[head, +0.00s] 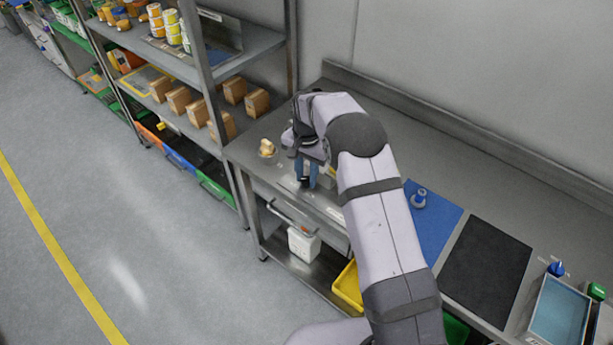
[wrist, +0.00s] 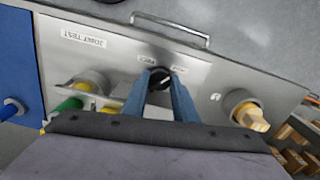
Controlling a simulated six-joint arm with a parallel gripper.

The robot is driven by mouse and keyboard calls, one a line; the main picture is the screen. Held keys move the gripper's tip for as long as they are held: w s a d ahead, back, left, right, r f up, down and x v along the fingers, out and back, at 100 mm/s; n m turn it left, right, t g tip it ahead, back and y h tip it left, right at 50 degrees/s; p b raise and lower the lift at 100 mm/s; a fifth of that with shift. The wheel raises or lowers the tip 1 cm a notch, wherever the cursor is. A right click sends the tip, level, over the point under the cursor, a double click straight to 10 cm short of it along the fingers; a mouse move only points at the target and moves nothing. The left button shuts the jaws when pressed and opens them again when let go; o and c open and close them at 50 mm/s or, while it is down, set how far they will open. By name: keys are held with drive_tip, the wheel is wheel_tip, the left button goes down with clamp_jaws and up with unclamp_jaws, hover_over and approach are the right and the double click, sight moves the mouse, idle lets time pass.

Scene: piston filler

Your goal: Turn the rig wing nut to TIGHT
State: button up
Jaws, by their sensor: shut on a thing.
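The rig wing nut (wrist: 160,78) shows in the wrist view as a small black knob with a white mark, on a grey panel (wrist: 215,75). Two small labels sit beside it, too small to read surely, so I cannot tell its setting. My gripper (wrist: 161,74) has its two blue fingers on either side of the nut and is shut on it. In the head view my gripper (head: 306,174) points down at the bench's left end, and the nut is hidden by the fingers and arm.
A brass fitting (wrist: 252,117) stands right of the nut, and green (wrist: 68,105) and yellow fittings stand left. A bar handle (wrist: 170,24) is at the panel edge. In the head view, a blue mat (head: 440,222) with a blue-grey part and a black mat (head: 486,262) lie right.

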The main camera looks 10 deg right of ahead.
sight(307, 180)
drive_tip(key=shift+m, duration=0.8)
drive_tip(key=shift+w, duration=0.1)
drive_tip(key=o, duration=0.8)
drive_tip(key=shift+c, duration=0.2)
drive_tip(key=shift+r+b, duration=1.25)
drive_tip(key=shift+r, duration=2.5)
